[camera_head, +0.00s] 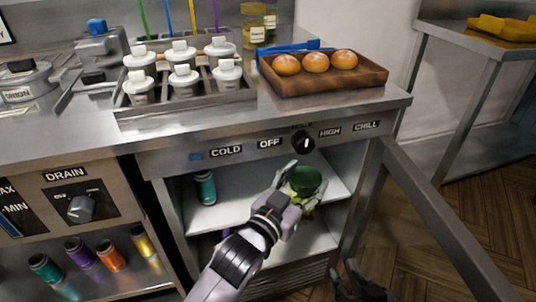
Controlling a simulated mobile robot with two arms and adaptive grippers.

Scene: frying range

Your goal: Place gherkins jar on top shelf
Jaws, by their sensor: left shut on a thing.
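My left gripper (294,178) reaches into the open cold cabinet under the counter and is shut on a jar with a dark green lid (307,180), which I take for the gherkins jar. Greenish-yellow contents show below the lid. The jar is at about the height of the upper white shelf (232,205), toward its right side; I cannot tell whether it touches the shelf. The gripper and wrist hide part of the jar. My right gripper (358,284) is low at the bottom edge, dark and partly cut off, apart from the jar.
A teal can (205,188) stands at the left on the upper shelf. The cabinet door (440,215) stands open to the right. The counter above holds a tray of buns (330,82), white-lidded pots (183,82) and two jars (254,24). The shelf's middle looks clear.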

